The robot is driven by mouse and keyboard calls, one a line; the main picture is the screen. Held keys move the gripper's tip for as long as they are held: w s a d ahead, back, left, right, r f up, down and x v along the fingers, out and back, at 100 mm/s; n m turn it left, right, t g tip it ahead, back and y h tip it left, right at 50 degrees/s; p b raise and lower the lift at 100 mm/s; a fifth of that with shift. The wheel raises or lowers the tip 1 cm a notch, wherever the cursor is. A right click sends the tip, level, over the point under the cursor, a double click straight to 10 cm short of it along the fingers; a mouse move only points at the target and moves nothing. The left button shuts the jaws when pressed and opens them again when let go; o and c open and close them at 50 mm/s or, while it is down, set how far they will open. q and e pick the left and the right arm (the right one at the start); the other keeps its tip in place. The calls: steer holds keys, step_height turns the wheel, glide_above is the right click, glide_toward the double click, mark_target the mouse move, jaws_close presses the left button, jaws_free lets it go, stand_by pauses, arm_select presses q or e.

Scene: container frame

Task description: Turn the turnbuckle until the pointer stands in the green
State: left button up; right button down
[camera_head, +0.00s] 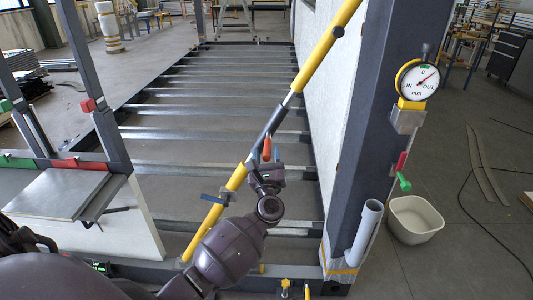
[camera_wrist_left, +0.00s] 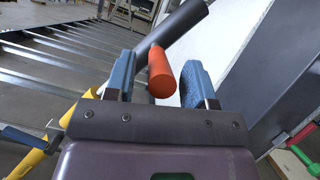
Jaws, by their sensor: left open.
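A yellow brace (camera_head: 325,52) runs diagonally through the frame. Its dark turnbuckle (camera_head: 272,122) is in the middle and also shows in the left wrist view (camera_wrist_left: 180,28). An orange handle (camera_head: 266,148) sticks out at the turnbuckle. My left gripper (camera_head: 265,162) is open at this handle. In the left wrist view the orange handle (camera_wrist_left: 160,72) lies between the two blue fingers, with a gap to the right finger. The round dial (camera_head: 418,80) on the post has a small green zone at the top; its pointer leans up and right, apparently outside the green.
A dark post (camera_head: 368,130) stands right of the brace. A red and green lever (camera_head: 402,172), a pale tube (camera_head: 368,230) and a white tub (camera_head: 415,220) are beside it. A grey plate (camera_head: 55,192) is at left. Metal slats (camera_head: 220,137) lie behind the brace.

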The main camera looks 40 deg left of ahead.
arm_select(q)
steer(key=shift+w+a+r, duration=0.1)
steer(key=shift+w+a, duration=0.05)
steer(key=shift+w, duration=0.05)
arm_select(e)
steer(key=shift+w, duration=0.2)
steer(key=shift+w+r, duration=0.1)
arm_select(q)
steer(key=shift+c, duration=0.7)
jaws_close()
arm_select(e)
steer(key=shift+a+r, duration=0.1)
steer(key=shift+r, duration=0.05)
